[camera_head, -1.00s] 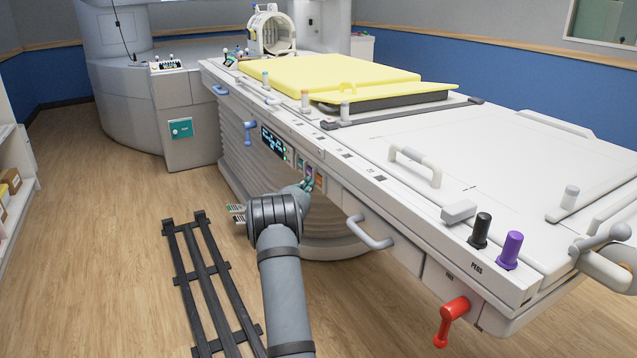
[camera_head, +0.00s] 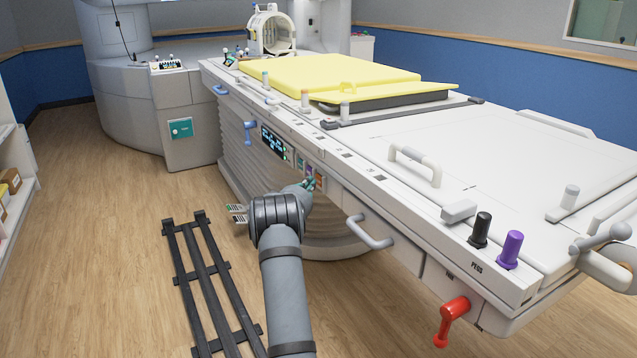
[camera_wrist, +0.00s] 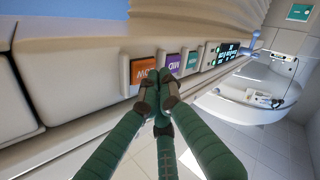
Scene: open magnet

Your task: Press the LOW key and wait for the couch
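The orange LOW key (camera_wrist: 145,76) is on the couch's side panel in the wrist view, with the purple MID key (camera_wrist: 173,65) and a teal key (camera_wrist: 191,60) beside it. My gripper (camera_wrist: 157,92) has its green fingers brought together, with nothing seen between them. The dark fingertips are at the lower edge of the LOW key and cover a little of it; I cannot tell whether they touch it. In the head view my gripper (camera_head: 309,184) is at the key panel. The couch (camera_head: 480,150) has a yellow pad on its far part.
A lit display (camera_head: 274,143) lies beyond the keys. A grey side handle (camera_head: 369,232) and a red lever (camera_head: 451,316) stick out from the couch's near side. A dark slatted rack (camera_head: 210,285) lies on the floor left of my arm. Open floor lies further left.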

